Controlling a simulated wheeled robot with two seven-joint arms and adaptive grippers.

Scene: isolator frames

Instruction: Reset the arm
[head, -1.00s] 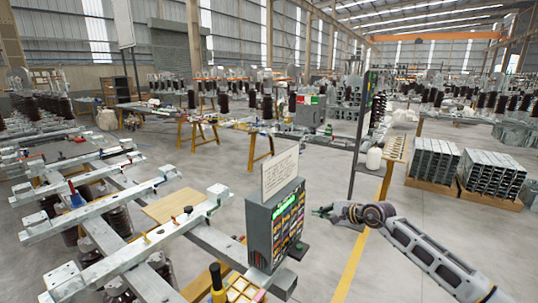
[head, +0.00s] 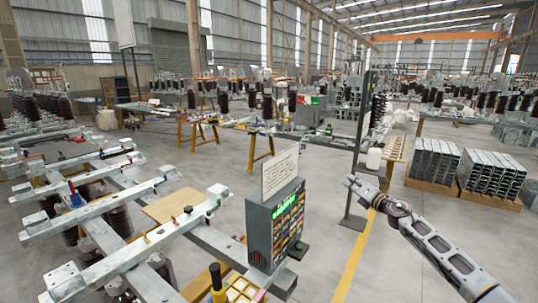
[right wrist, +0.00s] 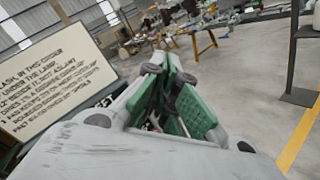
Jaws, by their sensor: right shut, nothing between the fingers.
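My right arm comes in from the lower right of the head view. Its end (head: 350,182) is over the open floor, to the right of a grey cabinet, and the fingers are too small there to make out. In the right wrist view my right gripper (right wrist: 166,75) shows green finger pads with dark tips drawn together, and I see nothing held. It appears clear of everything around it. My left gripper and left arm are not in view.
The grey cabinet (head: 276,235) with lit coloured rows carries a printed sign (head: 281,173), also left in the wrist view (right wrist: 45,80). A dark post stand (head: 353,222) stands behind my arm. Metal beams (head: 115,265) fill the left; grey stacks (head: 490,175) stand right. Floor between is clear.

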